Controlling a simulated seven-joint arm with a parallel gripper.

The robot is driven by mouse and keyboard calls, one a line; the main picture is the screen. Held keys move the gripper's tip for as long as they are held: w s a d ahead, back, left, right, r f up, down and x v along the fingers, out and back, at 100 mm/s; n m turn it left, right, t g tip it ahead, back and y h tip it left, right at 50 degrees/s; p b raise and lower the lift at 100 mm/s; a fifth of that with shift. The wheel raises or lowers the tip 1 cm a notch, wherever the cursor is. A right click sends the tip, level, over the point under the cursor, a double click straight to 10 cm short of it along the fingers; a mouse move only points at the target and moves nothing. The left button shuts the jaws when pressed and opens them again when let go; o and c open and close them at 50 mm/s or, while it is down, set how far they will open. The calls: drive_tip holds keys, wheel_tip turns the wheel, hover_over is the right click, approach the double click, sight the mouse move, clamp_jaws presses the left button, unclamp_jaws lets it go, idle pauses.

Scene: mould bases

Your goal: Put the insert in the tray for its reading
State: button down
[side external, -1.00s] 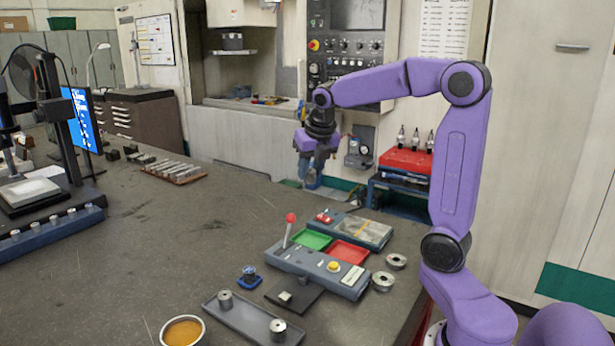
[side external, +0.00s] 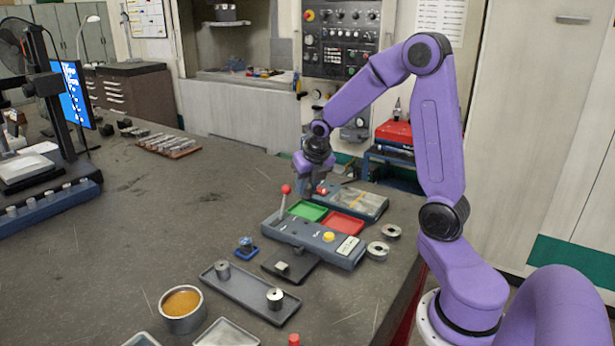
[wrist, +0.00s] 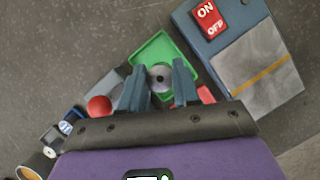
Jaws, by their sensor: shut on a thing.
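My gripper (wrist: 159,68) is shut on a round metal insert (wrist: 160,78) with a dark centre hole. In the wrist view the insert sits between the two blue-grey fingers, in front of the green tray (wrist: 152,52). In the side view my gripper (side external: 311,184) hangs above and behind the green tray (side external: 308,210), and the insert cannot be made out there. The red tray (side external: 344,224) lies right of the green one. In the wrist view the red tray (wrist: 205,95) is mostly hidden behind my gripper.
A grey gauge box (side external: 300,236) with a red-knobbed lever (side external: 285,189) stands in front of the trays. An ON/OFF switch unit (side external: 370,204) is behind them. Two metal rings (side external: 377,250) (side external: 391,231) lie right. A long tray (side external: 240,291) and orange-filled bowl (side external: 183,303) are nearer.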

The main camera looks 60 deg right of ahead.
sight(308, 197)
drive_tip(key=shift+f, duration=2.6)
drive_tip(key=c, duration=0.7)
unclamp_jaws()
drive_tip(key=shift+c, duration=0.2)
drive_tip(key=v, duration=1.7)
drive_tip(key=shift+r, duration=0.2)
